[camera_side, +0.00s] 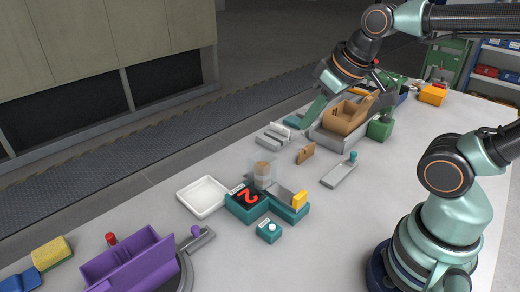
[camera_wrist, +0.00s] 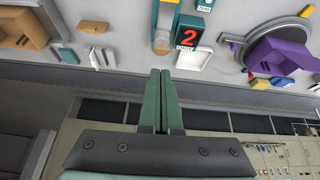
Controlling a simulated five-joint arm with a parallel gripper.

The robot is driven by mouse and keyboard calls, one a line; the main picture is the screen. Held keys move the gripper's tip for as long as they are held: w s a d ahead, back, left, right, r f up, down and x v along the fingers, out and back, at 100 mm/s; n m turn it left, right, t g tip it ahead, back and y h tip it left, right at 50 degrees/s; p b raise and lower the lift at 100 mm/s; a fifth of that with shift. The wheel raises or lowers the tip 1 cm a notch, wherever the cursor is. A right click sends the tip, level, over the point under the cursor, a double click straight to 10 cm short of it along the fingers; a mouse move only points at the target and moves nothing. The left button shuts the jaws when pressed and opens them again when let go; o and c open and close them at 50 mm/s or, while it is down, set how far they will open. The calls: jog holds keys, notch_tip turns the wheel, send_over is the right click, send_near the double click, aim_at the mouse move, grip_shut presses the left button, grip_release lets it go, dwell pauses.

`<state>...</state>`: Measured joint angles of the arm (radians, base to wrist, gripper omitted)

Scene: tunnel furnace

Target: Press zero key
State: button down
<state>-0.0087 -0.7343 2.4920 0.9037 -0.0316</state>
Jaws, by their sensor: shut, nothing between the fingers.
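The zero key is a small teal box (camera_side: 269,231) with a white round button on top, at the front of the scale in the side view. Only part of it shows at the top edge of the wrist view, with its ZERO label (camera_wrist: 205,8). The teal scale display (camera_side: 247,201) beside it shows a red 2, also visible in the wrist view (camera_wrist: 189,36). My gripper (camera_side: 294,121) is shut and empty, well behind the key, near the far table edge. Its green fingers (camera_wrist: 160,72) are together in the wrist view, apart from the key.
A clear cylinder with tan contents (camera_side: 263,175) stands by the display. A white tray (camera_side: 203,212) lies left of it, and a yellow block (camera_side: 300,199) right. A purple bin (camera_side: 130,264) stands at front left. Grey parts (camera_side: 275,136) lie near my gripper. Table right of the key is clear.

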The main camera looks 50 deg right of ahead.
jog(key=n, duration=0.1)
jog(key=n+g, duration=0.5)
jog(key=n, duration=1.2)
send_over(270, 226)
notch_tip(270, 226, down, 7)
notch_tip(270, 226, down, 14)
jog(key=shift+r, duration=0.1)
